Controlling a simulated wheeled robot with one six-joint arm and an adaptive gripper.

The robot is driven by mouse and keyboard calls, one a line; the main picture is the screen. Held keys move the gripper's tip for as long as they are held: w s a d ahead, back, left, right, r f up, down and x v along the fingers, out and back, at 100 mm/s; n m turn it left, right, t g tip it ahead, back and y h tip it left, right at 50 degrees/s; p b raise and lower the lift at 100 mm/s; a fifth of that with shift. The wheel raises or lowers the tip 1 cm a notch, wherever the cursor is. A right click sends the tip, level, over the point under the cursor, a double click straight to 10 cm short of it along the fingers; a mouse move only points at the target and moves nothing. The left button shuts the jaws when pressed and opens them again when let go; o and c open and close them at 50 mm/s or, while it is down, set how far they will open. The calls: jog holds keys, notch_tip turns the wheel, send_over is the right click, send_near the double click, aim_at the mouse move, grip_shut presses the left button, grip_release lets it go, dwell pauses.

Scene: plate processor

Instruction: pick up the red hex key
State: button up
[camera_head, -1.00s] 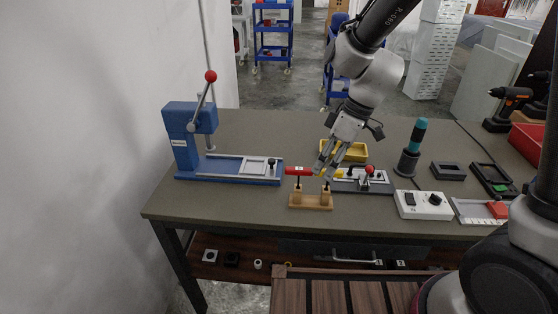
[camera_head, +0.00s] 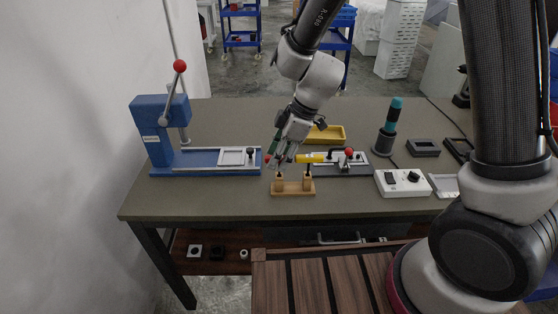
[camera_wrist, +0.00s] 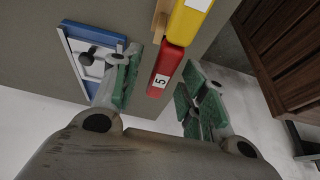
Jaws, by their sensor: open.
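The red hex key has a thick red handle with a white label marked 5; in the wrist view the handle (camera_wrist: 167,66) lies between my open fingers (camera_wrist: 160,97), with a gap on both sides. In the head view my gripper (camera_head: 280,159) is over the left end of the small wooden stand (camera_head: 293,189) and hides most of the red handle; only a bit of red (camera_head: 267,158) shows. The yellow-handled key (camera_head: 309,158) is on the stand's right side, and its handle (camera_wrist: 191,18) is in line with the red one in the wrist view.
A blue lever press (camera_head: 205,171) stands to the left. A grey clamp fixture (camera_head: 345,169) and a yellow tray (camera_head: 328,135) are behind and right of the stand. A white control box (camera_head: 403,184) is further right. The table front is clear.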

jog(key=shift+a+f, duration=0.25)
jog(key=shift+f, duration=0.35)
grip_shut()
